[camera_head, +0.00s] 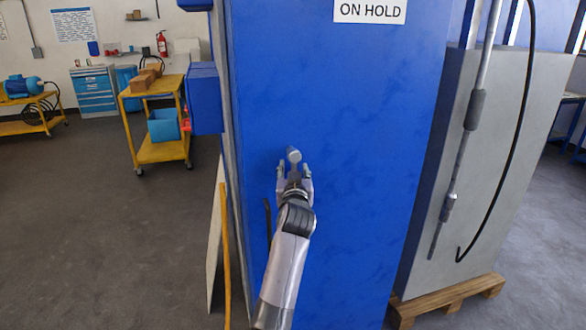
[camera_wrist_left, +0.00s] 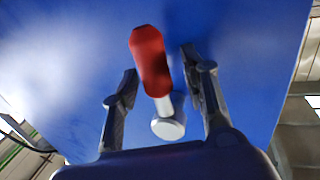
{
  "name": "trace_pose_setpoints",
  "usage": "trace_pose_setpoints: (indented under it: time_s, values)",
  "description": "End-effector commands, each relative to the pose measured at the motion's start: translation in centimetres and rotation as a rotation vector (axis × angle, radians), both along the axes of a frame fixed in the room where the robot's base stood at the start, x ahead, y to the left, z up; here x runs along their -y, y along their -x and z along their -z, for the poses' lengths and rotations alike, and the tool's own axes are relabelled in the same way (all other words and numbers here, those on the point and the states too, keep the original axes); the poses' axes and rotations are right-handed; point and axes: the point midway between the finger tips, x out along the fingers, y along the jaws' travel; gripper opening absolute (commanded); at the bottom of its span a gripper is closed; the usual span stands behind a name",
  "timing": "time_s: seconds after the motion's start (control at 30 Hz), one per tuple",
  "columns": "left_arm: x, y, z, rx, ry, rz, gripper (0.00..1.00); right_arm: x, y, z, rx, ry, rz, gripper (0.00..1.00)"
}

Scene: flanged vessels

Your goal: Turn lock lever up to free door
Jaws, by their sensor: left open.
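The lock lever has a red grip (camera_wrist_left: 151,62) on a short pale shaft, with a round light-grey hub (camera_wrist_left: 168,128), against the blue panel. In the head view only a grey rounded part (camera_head: 293,155) shows at the gripper; the red grip cannot be made out there. My left gripper (camera_head: 294,174) is at the blue panel (camera_head: 350,120). In the left wrist view its open fingers (camera_wrist_left: 160,64) stand on both sides of the lever, with blue gaps showing beside the red grip. My right gripper is not in view.
An "ON HOLD" sign (camera_head: 370,11) is on the panel above. A blue box (camera_head: 203,98) juts out at the panel's left edge. A grey cabinet with a vertical rod (camera_head: 464,150) and black cable stands right, on a wooden pallet (camera_head: 450,299). A yellow cart (camera_head: 160,152) stands left; floor there is clear.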

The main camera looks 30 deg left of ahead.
Motion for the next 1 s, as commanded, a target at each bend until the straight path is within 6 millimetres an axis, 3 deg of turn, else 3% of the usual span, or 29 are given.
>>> trace_pose_setpoints:
  time_s: [0.13,0.33,0.73,1.0]
  values:
    - [0.0,0.0,0.0,0.001,-0.001,0.0,0.4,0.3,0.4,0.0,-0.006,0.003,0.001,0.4]
    - [0.0,0.0,0.0,0.0,0.0,0.0,0.26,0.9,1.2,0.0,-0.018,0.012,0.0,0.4]
    - [0.0,0.0,0.0,0.001,-0.001,0.0,0.0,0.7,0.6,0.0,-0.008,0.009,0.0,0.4]
    - [0.0,0.0,-0.1,0.002,-0.001,0.001,0.0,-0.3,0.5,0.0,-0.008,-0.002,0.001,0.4]
